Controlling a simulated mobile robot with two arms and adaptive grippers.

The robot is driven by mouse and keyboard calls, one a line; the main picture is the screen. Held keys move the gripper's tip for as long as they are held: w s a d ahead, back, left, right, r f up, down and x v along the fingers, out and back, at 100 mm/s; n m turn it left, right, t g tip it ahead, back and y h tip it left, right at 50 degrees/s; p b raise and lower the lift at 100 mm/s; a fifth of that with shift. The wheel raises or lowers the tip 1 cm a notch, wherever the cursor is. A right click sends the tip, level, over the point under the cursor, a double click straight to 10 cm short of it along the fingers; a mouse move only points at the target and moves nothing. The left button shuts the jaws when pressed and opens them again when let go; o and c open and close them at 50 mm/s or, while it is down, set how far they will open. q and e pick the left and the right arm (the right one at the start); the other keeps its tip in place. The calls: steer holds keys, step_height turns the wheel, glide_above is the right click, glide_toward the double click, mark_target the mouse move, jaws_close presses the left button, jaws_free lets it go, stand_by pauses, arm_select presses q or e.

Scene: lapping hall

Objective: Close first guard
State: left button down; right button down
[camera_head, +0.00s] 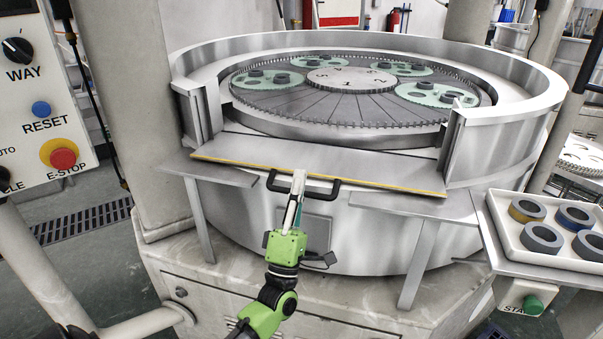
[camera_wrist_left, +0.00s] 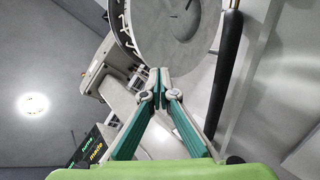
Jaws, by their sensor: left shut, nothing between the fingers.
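The first guard (camera_head: 350,167) is a flat grey metal flap with a yellow front edge, at the front opening of the lapping machine's round rim. It lies folded down and outward, so the opening above it is clear. Its black handle (camera_head: 325,190) runs along the front edge. My left gripper (camera_head: 299,177) is shut and empty, its fingers overlapping the middle of the handle in the head view. In the left wrist view the closed fingertips (camera_wrist_left: 160,78) show with nothing between them, and a black bar (camera_wrist_left: 226,70), probably the handle, passes to their right. My right gripper is not in view.
Behind the guard is the toothed lapping plate (camera_head: 330,112) with green carriers (camera_head: 267,79), inside the high rim (camera_head: 510,135). A white tray (camera_head: 490,215) with several rings stands at the right. A control panel with a red E-stop (camera_head: 63,158) is at the left.

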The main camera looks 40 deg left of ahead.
arm_select(q)
steer(key=p+x, duration=0.4)
steer(key=x, duration=0.7)
steer(key=shift+r+h, duration=0.15)
steer(key=shift+h, duration=0.15)
steer(key=shift+w, duration=0.15)
stand_by(0.9)
